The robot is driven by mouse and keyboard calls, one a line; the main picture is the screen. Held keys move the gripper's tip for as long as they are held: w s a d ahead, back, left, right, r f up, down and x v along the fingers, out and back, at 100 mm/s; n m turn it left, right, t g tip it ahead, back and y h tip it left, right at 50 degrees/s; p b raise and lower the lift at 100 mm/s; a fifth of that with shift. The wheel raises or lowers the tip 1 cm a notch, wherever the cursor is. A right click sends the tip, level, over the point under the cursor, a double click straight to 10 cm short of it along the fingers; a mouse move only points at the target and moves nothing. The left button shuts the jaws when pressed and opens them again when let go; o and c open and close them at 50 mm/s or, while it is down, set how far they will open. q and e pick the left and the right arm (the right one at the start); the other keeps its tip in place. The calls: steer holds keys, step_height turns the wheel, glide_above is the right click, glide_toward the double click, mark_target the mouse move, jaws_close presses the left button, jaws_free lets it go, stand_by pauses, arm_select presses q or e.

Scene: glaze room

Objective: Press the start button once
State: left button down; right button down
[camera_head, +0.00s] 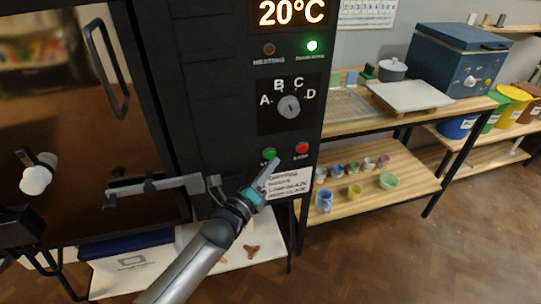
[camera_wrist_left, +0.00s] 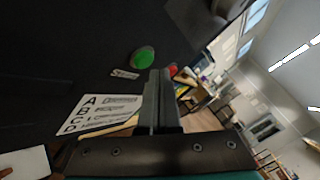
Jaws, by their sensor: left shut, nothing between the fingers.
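The green start button (camera_head: 270,154) sits low on the black control panel, left of the red stop button (camera_head: 301,148). My left gripper (camera_head: 268,170) is shut and empty, its tip just below the green button and over part of its label. In the left wrist view the green button (camera_wrist_left: 143,57) is just beyond and left of the shut fingertips (camera_wrist_left: 161,74). The fingertips partly cover the red button (camera_wrist_left: 173,69) there. A gap shows between fingertips and green button in that view; the depth is hard to judge. My right gripper is out of view.
Above the buttons are a dial (camera_head: 289,107) marked A to D, a lit green lamp (camera_head: 312,46), a dim heating lamp (camera_head: 269,49) and a 20°C display (camera_head: 291,12). A white programme card (camera_head: 288,184) is below. A shelf (camera_head: 400,205) with small pots stands right.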

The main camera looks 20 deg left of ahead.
arm_select(q)
steer(key=shift+w+a, duration=0.1)
steer(key=shift+w, duration=0.05)
steer(key=shift+w+a, duration=0.2)
steer(key=shift+w, duration=0.05)
steer(key=shift+w+a+b, duration=0.2)
steer(key=shift+w+b, duration=0.1)
steer(key=shift+w, duration=0.05)
stand_by(1.0)
stand_by(0.3)
steer(key=shift+s+d+p, duration=0.45)
steer(key=shift+s+p, duration=0.05)
steer(key=shift+s, duration=0.25)
steer(key=s+d+p, duration=0.1)
steer(key=s, duration=0.1)
steer(key=s+d+p, duration=0.1)
steer(key=s, duration=0.1)
steer(key=shift+d, duration=0.4)
